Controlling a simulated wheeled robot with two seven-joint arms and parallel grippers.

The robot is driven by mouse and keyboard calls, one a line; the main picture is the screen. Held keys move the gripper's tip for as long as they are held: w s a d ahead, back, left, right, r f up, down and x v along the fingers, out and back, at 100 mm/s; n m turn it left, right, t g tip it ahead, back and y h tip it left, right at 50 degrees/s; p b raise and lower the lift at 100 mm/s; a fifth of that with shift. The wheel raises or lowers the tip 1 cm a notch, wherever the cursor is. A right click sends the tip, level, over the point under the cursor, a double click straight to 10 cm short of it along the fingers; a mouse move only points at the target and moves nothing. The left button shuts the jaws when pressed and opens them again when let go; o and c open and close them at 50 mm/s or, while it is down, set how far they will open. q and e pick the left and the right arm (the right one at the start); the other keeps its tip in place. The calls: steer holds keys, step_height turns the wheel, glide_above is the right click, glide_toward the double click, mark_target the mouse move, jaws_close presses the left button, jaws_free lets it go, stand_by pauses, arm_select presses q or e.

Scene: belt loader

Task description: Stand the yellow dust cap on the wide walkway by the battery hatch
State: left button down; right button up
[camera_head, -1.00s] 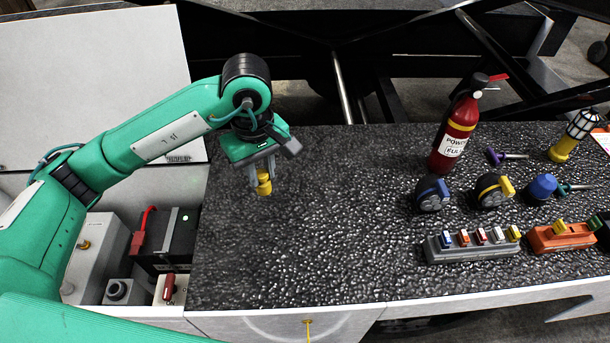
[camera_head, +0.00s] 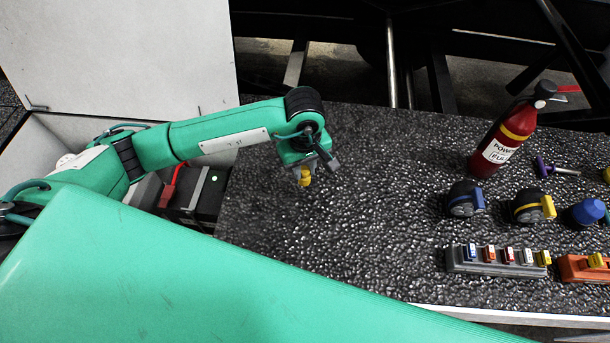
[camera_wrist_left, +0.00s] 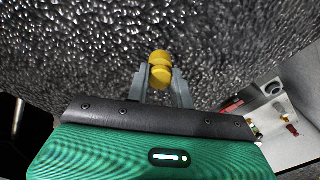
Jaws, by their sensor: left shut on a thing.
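The yellow dust cap (camera_head: 304,177) is in my left gripper (camera_head: 303,168), above the left part of the dark, textured walkway (camera_head: 345,225). In the left wrist view the cap (camera_wrist_left: 160,65) sits between the two grey fingertips, and the left gripper (camera_wrist_left: 161,76) is shut on it. I cannot tell for sure how far the cap is from the walkway surface. The battery hatch, with its raised pale lid (camera_head: 115,50), is at the left. Its opening holds a black box with a red handle (camera_head: 175,185). My right gripper is not in view.
A red fire extinguisher (camera_head: 505,140) stands at the right back. The middle of the walkway is bare.

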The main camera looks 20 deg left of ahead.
arm_select(q)
steer(key=shift+f, duration=0.75)
step_height(320, 180, down, 4)
steer(key=shift+f+p, duration=0.2)
steer(key=shift+p, duration=0.4)
steer(key=shift+f, duration=0.1)
steer(key=c, duration=1.2)
jaws_free()
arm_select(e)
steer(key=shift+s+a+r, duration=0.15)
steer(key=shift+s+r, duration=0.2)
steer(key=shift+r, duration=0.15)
